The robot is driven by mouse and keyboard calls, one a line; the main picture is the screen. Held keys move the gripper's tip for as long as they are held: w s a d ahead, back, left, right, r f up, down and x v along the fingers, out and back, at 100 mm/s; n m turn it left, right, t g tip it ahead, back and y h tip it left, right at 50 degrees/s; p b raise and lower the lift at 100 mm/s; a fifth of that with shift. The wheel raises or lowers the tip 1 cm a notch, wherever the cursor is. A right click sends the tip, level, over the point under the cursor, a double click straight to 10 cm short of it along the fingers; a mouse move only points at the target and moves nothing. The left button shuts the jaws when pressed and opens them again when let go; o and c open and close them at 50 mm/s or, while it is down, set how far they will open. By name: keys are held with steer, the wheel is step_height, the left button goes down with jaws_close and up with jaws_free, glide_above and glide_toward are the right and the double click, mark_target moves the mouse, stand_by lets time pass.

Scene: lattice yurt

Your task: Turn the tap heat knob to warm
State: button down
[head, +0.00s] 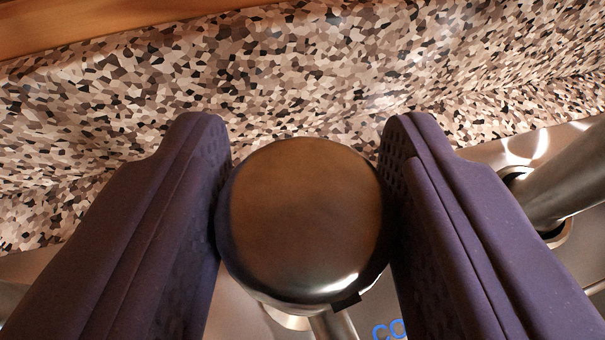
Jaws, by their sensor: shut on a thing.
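The tap heat knob (305,220) is a round, shiny metal knob in the middle of the head view. A small dark mark (346,301) sits on its lower right rim. My gripper (305,150) has two purple padded fingers, one on each side of the knob, and is shut on it. Below the knob a metal stem shows in part. Blue lettering (388,329), reading "co", shows on the metal below and right of the knob; the right finger hides the rest. The knob's setting cannot be told from this view.
A speckled brown, cream and black stone surface (290,75) spans the area behind the knob. A metal pipe (575,190) rises from a round fitting at the right, close to my right finger. A wooden edge (90,22) runs along the top left.

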steer(key=c, duration=0.6)
jaws_free()
steer(key=p+v, duration=0.2)
steer(key=v, duration=0.5)
steer(key=shift+s+r, duration=0.1)
steer(key=shift+s, duration=0.3)
